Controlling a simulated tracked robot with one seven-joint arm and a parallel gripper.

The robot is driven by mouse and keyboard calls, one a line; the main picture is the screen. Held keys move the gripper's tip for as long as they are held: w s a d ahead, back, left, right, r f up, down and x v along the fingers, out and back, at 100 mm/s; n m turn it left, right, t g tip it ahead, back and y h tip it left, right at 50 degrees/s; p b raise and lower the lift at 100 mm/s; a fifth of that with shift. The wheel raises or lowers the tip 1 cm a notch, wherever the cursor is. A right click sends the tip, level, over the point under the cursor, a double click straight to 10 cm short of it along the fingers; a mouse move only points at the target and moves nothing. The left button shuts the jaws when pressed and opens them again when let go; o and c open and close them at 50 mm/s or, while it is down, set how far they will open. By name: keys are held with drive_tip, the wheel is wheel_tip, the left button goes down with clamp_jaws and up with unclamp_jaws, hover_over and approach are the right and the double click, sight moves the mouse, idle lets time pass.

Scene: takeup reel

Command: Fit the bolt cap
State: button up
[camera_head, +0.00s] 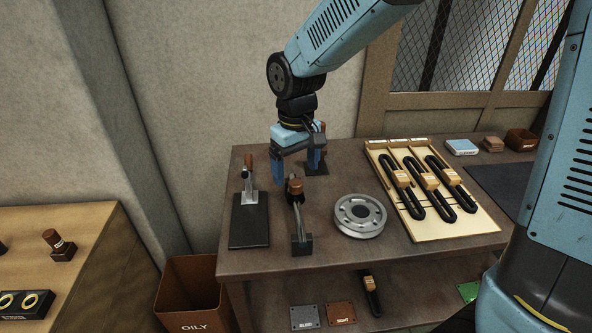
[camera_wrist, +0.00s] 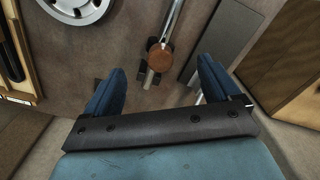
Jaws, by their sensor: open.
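My gripper (camera_head: 296,170) hangs over the left part of the brown table, pointing down. Its two blue fingers are open, and nothing shows held between them. Just below it is a round brown cap-like piece (camera_head: 295,186) at the upper end of a grey bar with black mounts. In the wrist view this piece (camera_wrist: 160,57) appears between the open fingertips (camera_wrist: 162,72), apart from both. Another brown-topped piece (camera_head: 52,238) with a dark base stands on the wooden bench at left. I cannot tell which of these is the bolt cap.
A black plate with an upright lever (camera_head: 249,226) stands left of the bar. A grey reel (camera_head: 360,216) lies to its right, then a wooden tray (camera_head: 470,230) with black loops. A bin (camera_head: 188,292) is below.

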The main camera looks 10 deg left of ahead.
drive_tip(key=shift+r, duration=0.95)
drive_tip(key=shift+r, duration=0.15)
wheel_tip(320, 180, up, 13)
drive_tip(key=shift+r, duration=0.2)
drive_tip(key=s+d+r+m+t, duration=0.1)
drive_tip(key=d+m, duration=0.1)
drive_tip(key=d, duration=0.7)
drive_tip(key=s+d+r+m+t, duration=0.1)
drive_tip(key=s+d+m+t, duration=0.1)
drive_tip(key=d, duration=0.7)
drive_tip(key=s+d+f+m+t, duration=0.2)
drive_tip(key=s+d+m, duration=0.2)
drive_tip(key=s+d, duration=0.4)
drive_tip(key=d, duration=0.4)
drive_tip(key=shift+f+m+t, duration=0.3)
drive_tip(key=shift+f, duration=0.1)
drive_tip(key=shift+d, duration=0.1)
